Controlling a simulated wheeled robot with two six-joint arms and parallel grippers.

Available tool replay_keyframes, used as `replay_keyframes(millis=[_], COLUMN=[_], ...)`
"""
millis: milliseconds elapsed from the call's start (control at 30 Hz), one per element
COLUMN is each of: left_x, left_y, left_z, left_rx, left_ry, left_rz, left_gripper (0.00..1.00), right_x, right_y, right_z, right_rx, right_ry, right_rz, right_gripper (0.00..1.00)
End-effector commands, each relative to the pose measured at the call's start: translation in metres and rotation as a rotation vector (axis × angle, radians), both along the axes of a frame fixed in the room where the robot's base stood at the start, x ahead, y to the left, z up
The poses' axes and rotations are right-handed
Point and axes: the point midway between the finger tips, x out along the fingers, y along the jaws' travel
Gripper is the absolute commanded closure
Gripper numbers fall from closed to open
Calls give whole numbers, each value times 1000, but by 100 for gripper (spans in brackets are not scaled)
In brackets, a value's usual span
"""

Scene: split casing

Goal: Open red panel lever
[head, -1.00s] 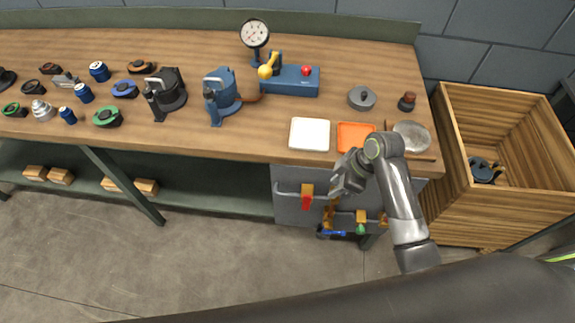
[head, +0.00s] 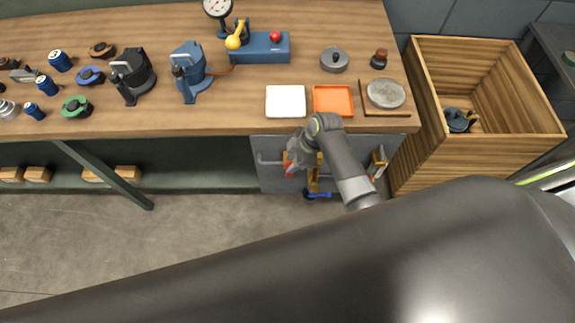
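The red lever (head: 289,171) is on the grey panel (head: 268,181) under the bench top, near its left side. Only a small red part shows beside my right gripper. My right gripper (head: 294,162) is at the front of the panel and overlaps the lever in the head view. Its fingers are small and partly hidden by its own wrist, so I cannot tell whether they are open, shut or touching the lever. My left gripper is outside the view.
A blue lever (head: 318,195) sits just right of the red one. Above, the bench carries a white tray (head: 285,101), an orange tray (head: 333,100) and a round grey plate (head: 386,93). A wooden crate (head: 425,150) stands at the right. My dark arm link fills the foreground.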

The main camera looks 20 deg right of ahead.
Motion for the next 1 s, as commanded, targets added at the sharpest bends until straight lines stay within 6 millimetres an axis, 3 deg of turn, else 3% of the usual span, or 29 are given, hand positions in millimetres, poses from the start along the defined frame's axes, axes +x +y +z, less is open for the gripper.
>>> replay_keyframes(millis=[300, 733, 933, 1000], left_x=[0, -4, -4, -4], left_y=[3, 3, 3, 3], left_z=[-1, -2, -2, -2], left_rx=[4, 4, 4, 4], left_ry=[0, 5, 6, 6], left_rz=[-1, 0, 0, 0], left_gripper=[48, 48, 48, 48], right_x=[4, 4, 4, 4], right_y=[13, 16, 16, 16], right_z=[-33, -39, -39, -39], right_rx=[-1, -1, -1, -1], right_ry=[0, 0, 0, 1], right_rz=[0, 0, 0, -1], right_gripper=[71, 71, 97, 100])
